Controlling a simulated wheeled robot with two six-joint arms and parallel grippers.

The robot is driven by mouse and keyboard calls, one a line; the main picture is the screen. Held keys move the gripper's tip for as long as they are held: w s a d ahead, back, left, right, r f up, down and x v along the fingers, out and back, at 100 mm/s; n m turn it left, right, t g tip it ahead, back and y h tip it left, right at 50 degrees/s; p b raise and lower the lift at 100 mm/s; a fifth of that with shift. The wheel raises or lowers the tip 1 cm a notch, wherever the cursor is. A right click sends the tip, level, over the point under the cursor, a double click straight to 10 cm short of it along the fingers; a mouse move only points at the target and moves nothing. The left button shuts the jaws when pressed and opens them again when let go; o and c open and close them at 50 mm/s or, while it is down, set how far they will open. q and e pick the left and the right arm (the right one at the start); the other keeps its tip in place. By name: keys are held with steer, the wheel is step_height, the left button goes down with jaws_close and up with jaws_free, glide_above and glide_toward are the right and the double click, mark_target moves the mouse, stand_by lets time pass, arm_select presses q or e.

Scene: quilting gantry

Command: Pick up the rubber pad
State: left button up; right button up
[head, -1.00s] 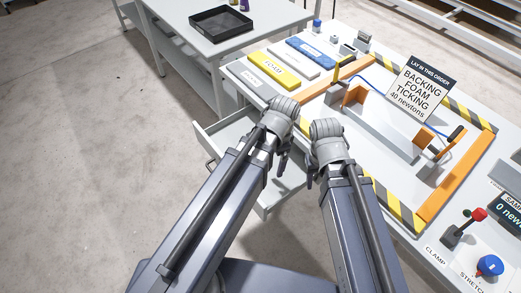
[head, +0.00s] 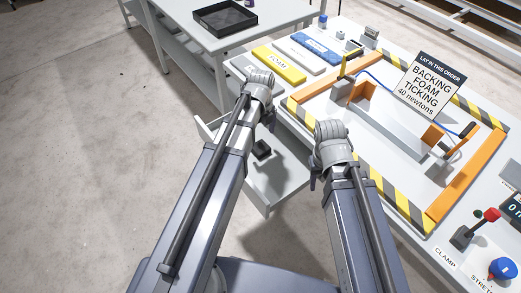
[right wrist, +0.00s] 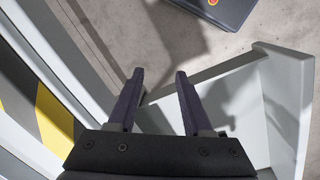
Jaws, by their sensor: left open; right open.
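A small black block (head: 262,149), which looks like the rubber pad, lies in the open drawer (head: 283,187) under the bench. My left gripper (head: 258,88) is up and left of the drawer, over the bench's left corner; its fingers are mostly hidden behind its wrist. My right gripper (head: 315,180) hangs to the right of the block, near the drawer's right side. In the right wrist view my right gripper (right wrist: 159,76) is open and empty, above the drawer (right wrist: 287,105). The block does not show in that view.
The bench carries a striped frame (head: 405,205) with orange bars, a sign (head: 432,85), and yellow foam (head: 279,64), white and blue pads. A red-knobbed clamp lever (head: 490,215) is at right. A side table with a black tray (head: 225,18) stands behind. The floor at left is clear.

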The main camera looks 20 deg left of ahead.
mark_target(260, 147)
arm_select(q)
steer(key=shift+a+f+b, duration=0.15)
steer(key=shift+f+b, duration=3.85)
steer(key=shift+r, duration=0.1)
steer(key=c, duration=1.4)
steer(key=shift+r, duration=0.1)
step_height(260, 147, up, 10)
steer(key=p, duration=1)
